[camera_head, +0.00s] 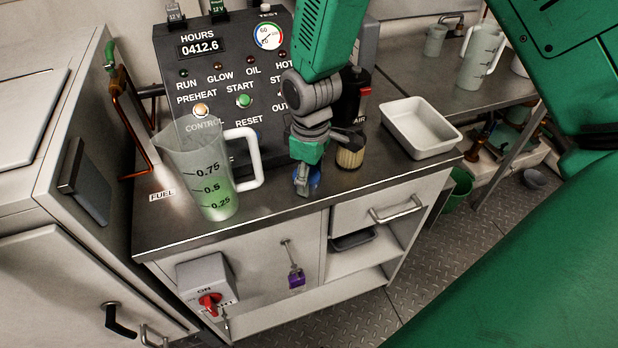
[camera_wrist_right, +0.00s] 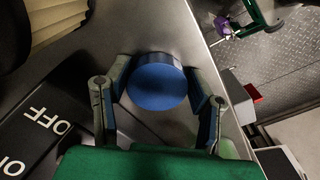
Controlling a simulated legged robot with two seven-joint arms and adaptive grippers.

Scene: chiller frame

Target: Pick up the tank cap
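The blue tank cap (camera_wrist_right: 157,82) lies on the dark counter top, between the two fingers of my right gripper (camera_wrist_right: 160,85) in the right wrist view. The fingers are apart, one on each side of the cap. They are very close to it, and a firm hold does not show. In the head view my right gripper (camera_head: 304,186) points down at the counter near its front edge, and only part of the blue cap (camera_head: 315,178) shows beside the fingers. My left gripper is not in view.
A clear jug (camera_head: 212,180) with green liquid stands left on the counter (camera_head: 275,213). A control panel (camera_head: 225,75) stands behind. A filter-like cylinder (camera_head: 350,155) is close right of my gripper, with a white tray (camera_head: 420,127) farther right. The counter's front edge is near.

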